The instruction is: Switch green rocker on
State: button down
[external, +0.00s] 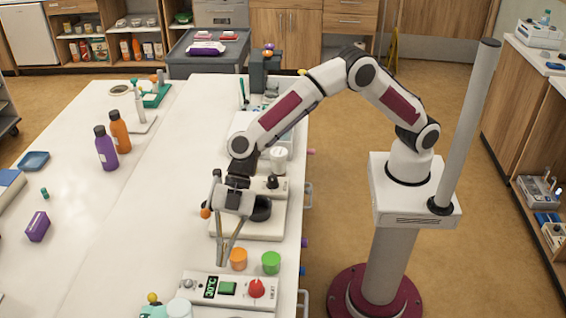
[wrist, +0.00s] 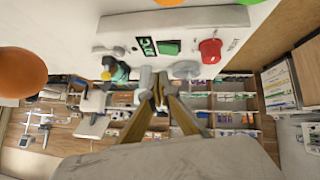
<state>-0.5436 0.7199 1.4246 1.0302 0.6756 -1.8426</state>
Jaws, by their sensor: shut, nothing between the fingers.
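The green rocker (external: 227,288) sits on a white control panel (external: 250,303) at the near end of the table, between a dark display (external: 210,287) and a red knob (external: 257,289). It also shows in the wrist view as a green block (wrist: 168,47), with the red knob to its right. Which way the rocker is tilted is too small to tell. My gripper (external: 221,263) points down with its fingertips together and empty, near the panel's far edge and apart from the rocker. Its fingers (wrist: 154,80) converge below the panel in the wrist view.
An orange lidded pot (external: 238,259) and a green one (external: 271,263) stand close to the right of my fingers. A device with a black round part (external: 261,209) is behind. A yellow-topped item (external: 153,298) stands left of the panel. The table's middle is clear.

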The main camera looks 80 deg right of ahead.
jog(key=w+d+r, duration=0.1)
jog(key=d+r, duration=0.5)
jog(key=shift+w+d, duration=0.1)
dwell(0.7)
jog(key=s+d+f+m, duration=0.1)
jog(key=s+f+m, duration=0.1)
jog(key=m, duration=0.1)
jog(key=d+f+m+g+h, duration=0.1)
jog(key=f, duration=0.1)
jog(key=shift+s+d+m, duration=0.3)
jog(key=shift+s+m, duration=0.1)
jog(key=s+d+r+m+t+h, duration=0.1)
jog(key=s+d+r+m+h, duration=0.1)
jog(key=s+d, duration=0.8)
jog(key=s+d+r+m+t+h, duration=0.2)
jog(key=s+d+m, duration=0.5)
jog(key=d, duration=1)
jog(key=s+d+r+m+t+h, duration=0.1)
jog(key=s+d+r+m+h, duration=0.3)
jog(key=s+d, duration=0.9)
jog(key=shift+s+d+r+m+t, duration=0.15)
jog(key=shift+d+r+m+t, duration=0.35)
jog(key=shift+r, duration=0.55)
